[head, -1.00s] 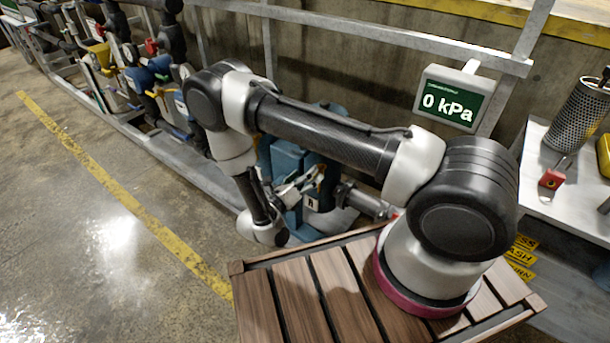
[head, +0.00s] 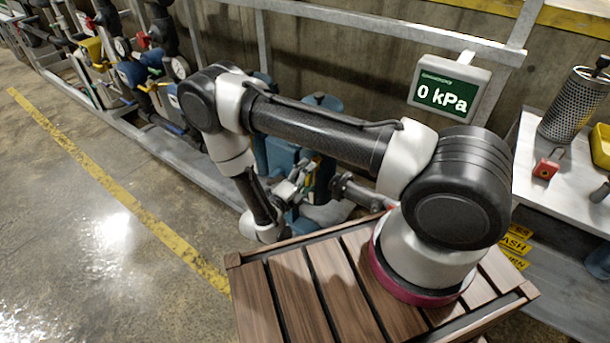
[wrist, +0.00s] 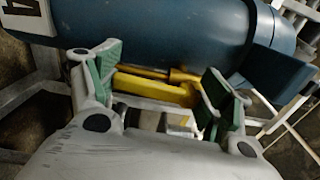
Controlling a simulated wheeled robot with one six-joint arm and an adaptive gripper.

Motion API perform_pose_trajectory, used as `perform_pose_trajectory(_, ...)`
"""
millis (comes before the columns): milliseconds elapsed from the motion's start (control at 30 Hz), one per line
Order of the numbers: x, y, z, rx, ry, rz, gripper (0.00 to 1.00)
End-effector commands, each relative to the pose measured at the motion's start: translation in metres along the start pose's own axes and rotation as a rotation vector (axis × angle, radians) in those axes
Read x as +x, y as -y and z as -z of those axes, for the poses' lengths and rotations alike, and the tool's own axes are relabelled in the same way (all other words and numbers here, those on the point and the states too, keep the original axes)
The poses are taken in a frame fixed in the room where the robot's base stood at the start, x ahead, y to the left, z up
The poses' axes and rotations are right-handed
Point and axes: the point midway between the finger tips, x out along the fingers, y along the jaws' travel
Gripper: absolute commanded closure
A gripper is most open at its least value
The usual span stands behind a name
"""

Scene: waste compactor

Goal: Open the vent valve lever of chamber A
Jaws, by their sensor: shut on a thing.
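A yellow lever (wrist: 155,90) lies between the two green-padded fingers of my gripper (wrist: 162,88) in the wrist view. The left end of the lever is against the left pad and its right end is close to the right pad. Behind it is the rounded blue body of a chamber (wrist: 170,35), with part of a white label plate (wrist: 28,15) at the upper left. In the head view my gripper (head: 293,188) is down beside the blue unit (head: 276,155), behind my forearm. The lever is too small and covered to make out there.
A green display (head: 443,95) reads 0 kPa on the railing. A grey bench (head: 530,175) at the right carries a perforated cylinder (head: 575,105) and a red padlock (head: 546,168). Pipes and gauges (head: 125,50) line the wall at the left. Floor at the left is clear.

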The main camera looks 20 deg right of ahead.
Motion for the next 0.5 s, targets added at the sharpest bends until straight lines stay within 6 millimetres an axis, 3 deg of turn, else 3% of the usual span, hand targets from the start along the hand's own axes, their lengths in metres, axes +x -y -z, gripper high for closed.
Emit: perform_pose_trajectory(500, -0.0005, -0.0011, 0.0020, -0.080, 0.002, -0.002, 0.64)
